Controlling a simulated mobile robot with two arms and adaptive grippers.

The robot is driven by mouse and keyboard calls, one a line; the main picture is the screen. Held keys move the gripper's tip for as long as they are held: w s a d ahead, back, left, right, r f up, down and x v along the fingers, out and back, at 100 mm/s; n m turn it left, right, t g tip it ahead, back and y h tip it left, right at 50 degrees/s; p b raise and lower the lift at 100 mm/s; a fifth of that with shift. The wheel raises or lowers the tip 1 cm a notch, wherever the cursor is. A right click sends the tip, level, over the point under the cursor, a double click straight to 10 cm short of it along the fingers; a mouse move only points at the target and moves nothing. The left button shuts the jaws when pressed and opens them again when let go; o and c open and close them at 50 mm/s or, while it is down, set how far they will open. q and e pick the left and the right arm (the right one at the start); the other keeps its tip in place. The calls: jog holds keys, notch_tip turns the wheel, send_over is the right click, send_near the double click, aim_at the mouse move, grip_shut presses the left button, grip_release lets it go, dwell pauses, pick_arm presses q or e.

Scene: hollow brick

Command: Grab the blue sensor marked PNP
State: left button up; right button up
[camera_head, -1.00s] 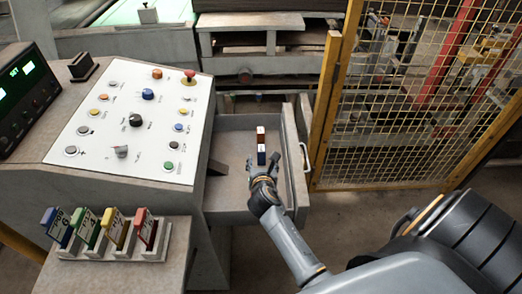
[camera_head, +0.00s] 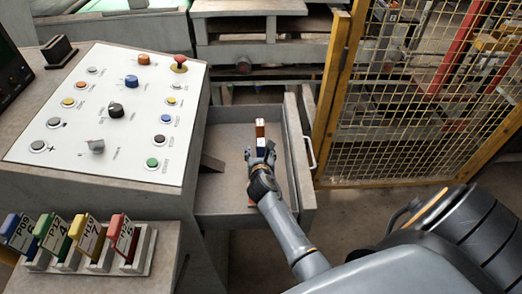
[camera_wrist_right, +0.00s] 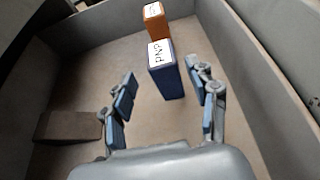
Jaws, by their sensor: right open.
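The blue sensor (camera_wrist_right: 166,77) stands upright on the drawer floor, with a white top marked PNP that reads clearly in the right wrist view. In the head view the blue sensor (camera_head: 261,144) shows just beyond my right gripper (camera_head: 260,156). An orange-brown sensor (camera_wrist_right: 154,20) with a white top stands behind it, and it also shows in the head view (camera_head: 260,129). In the right wrist view my right gripper (camera_wrist_right: 166,104) is open, its fingers to the left and right of the blue sensor's near side, with gaps on both sides. My left gripper is out of view.
The open drawer (camera_head: 225,208) has raised walls around the sensors. A small block (camera_wrist_right: 68,126) lies at its left in the wrist view. The control panel (camera_head: 60,140) and a rack of coloured cards (camera_head: 140,262) are left; a mesh fence (camera_head: 420,110) is right.

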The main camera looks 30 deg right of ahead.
aim_at(261, 149)
jog(key=x, duration=0.4)
jog(key=shift+d+f, duration=0.15)
jog(key=shift+d, duration=0.2)
grip_shut()
